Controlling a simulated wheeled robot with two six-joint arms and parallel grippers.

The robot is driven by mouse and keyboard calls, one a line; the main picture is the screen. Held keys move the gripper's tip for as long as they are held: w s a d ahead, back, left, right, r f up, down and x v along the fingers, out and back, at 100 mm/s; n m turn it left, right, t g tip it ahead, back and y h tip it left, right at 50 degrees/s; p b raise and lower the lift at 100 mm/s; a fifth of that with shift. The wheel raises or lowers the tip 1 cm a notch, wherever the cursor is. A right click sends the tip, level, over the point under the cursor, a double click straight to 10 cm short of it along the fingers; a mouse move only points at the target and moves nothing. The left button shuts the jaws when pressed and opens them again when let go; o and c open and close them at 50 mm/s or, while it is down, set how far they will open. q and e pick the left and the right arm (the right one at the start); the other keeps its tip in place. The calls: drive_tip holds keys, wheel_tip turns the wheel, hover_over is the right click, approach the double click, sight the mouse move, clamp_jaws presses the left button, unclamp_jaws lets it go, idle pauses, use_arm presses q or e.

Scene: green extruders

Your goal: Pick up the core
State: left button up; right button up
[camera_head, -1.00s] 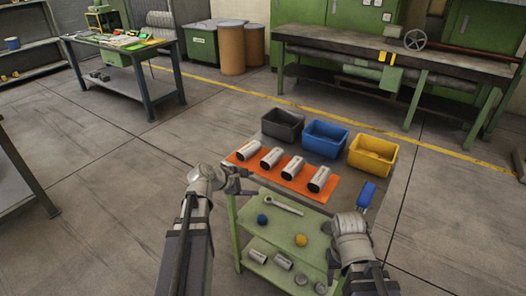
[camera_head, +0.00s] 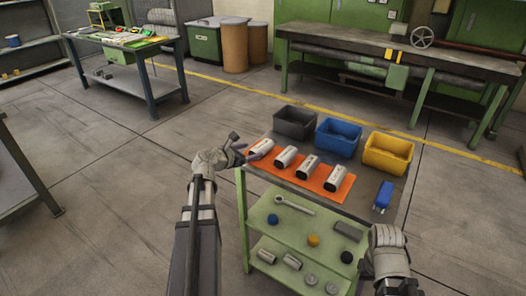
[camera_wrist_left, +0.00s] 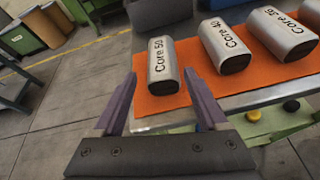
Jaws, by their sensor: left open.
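Several silver-grey cores lie in a row on an orange mat (camera_head: 318,181) on the cart's top. The leftmost core (camera_head: 262,147) reads "Core 50" in the left wrist view (camera_wrist_left: 162,62). Beside it in that view lie "Core 40" (camera_wrist_left: 224,48) and another labelled core (camera_wrist_left: 284,34). My left gripper (camera_head: 240,150) is open and empty at the mat's left edge, close to the leftmost core. In the left wrist view the core shows ahead, between the two fingertips (camera_wrist_left: 160,76), and the fingers do not grip it.
A dark bin (camera_head: 295,123), a blue bin (camera_head: 338,137) and a yellow bin (camera_head: 388,155) stand behind the mat. A blue object (camera_head: 383,196) lies to its right. The green shelves below hold a wrench (camera_head: 294,204), balls and small parts.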

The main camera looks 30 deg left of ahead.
sight(259, 150)
use_arm(q)
drive_tip(key=shift+w+f, duration=0.2)
drive_tip(key=shift+w, duration=0.2)
drive_tip(key=shift+w+d+f+b, duration=0.15)
drive_tip(key=shift+w+f+b, duration=0.2)
drive_tip(key=shift+w, duration=0.05)
drive_tip(key=b+x, duration=0.1)
drive_tip(key=x, duration=0.3)
drive_tip(key=shift+f+b, duration=0.15)
drive_tip(key=shift+b, duration=0.2)
drive_tip(key=shift+d, duration=0.1)
drive_tip(key=shift+c, duration=0.4)
clamp_jaws()
